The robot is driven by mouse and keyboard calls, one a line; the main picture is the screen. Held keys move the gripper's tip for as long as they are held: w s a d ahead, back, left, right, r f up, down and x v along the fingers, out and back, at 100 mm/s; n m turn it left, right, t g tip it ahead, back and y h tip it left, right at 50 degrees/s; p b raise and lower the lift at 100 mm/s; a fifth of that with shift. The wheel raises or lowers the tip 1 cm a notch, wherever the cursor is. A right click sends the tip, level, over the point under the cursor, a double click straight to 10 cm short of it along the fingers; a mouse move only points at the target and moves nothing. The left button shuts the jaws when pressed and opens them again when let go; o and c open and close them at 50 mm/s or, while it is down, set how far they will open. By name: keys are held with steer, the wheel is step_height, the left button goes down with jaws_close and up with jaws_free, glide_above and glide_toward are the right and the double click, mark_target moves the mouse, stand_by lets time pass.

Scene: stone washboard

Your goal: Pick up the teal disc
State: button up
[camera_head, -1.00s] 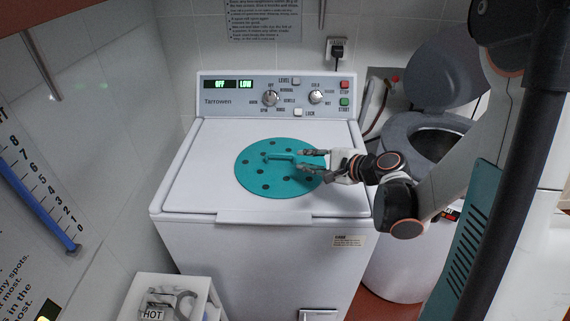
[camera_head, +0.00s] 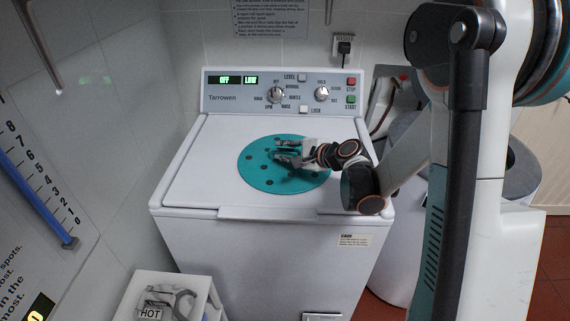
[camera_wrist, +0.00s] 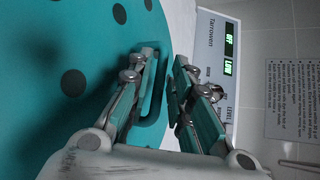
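The teal disc (camera_head: 262,178) lies flat on the white washing machine's lid, with dark round spots and a raised teal handle. It fills the left of the wrist view (camera_wrist: 50,50). My gripper (camera_head: 280,150) is low over the disc's middle. In the wrist view, my gripper's two fingers (camera_wrist: 165,62) stand apart with a visible gap. The looped handle (camera_wrist: 156,105) shows between them, partly behind the left finger. I cannot tell whether a finger touches it. In the head view my gripper hides most of the handle.
The washing machine's control panel (camera_head: 285,92) rises behind the lid. A grey bin (camera_head: 520,165) stands to the right, mostly behind my arm. A white box marked HOT (camera_head: 150,285) is at the lower left. The lid around the disc is clear.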

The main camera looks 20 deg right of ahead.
steer(key=shift+w+a+f, duration=0.25)
steer(key=shift+w+a, duration=0.05)
steer(key=shift+w, duration=0.2)
steer(key=shift+c, duration=0.6)
jaws_close()
steer(key=shift+r, duration=0.15)
